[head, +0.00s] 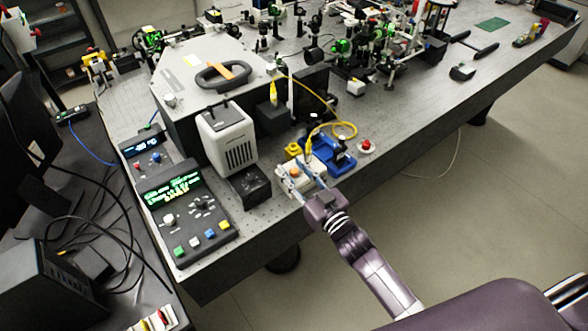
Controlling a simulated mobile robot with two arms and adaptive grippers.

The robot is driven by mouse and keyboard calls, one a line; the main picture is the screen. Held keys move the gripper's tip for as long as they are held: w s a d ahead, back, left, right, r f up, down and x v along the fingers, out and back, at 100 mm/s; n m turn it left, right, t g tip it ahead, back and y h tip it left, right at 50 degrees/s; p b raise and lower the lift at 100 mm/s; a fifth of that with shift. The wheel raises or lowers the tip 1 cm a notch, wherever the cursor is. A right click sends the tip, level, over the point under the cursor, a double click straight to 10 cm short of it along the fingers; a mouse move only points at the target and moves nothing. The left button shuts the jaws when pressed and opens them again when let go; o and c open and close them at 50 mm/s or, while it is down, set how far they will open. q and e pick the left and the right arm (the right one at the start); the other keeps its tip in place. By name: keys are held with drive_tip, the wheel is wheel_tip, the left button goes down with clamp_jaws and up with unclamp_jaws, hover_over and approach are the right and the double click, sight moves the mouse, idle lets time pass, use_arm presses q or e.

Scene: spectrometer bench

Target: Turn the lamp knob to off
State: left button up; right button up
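My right gripper (308,179) reaches in from the lower right over the front edge of the bench. Its fingers are apart, over a small white box (285,183) that has a reddish-orange part (295,172) on top. The fingers partly cover this box, and I cannot tell whether they touch it. No label shows which knob is the lamp knob. A dark control unit (187,214) to the left has a lit green display and a round white knob (168,220). Knob settings are too small to read. My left gripper is not in view.
A white vented housing (228,138) stands left of the gripper. A blue holder (340,160) with a yellow cable (343,127) and a red button (365,146) lie just beyond it. Optics crowd the back. The bench's right front surface (430,110) is mostly clear.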

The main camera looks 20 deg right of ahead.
drive_tip(key=shift+c, duration=0.7)
clamp_jaws()
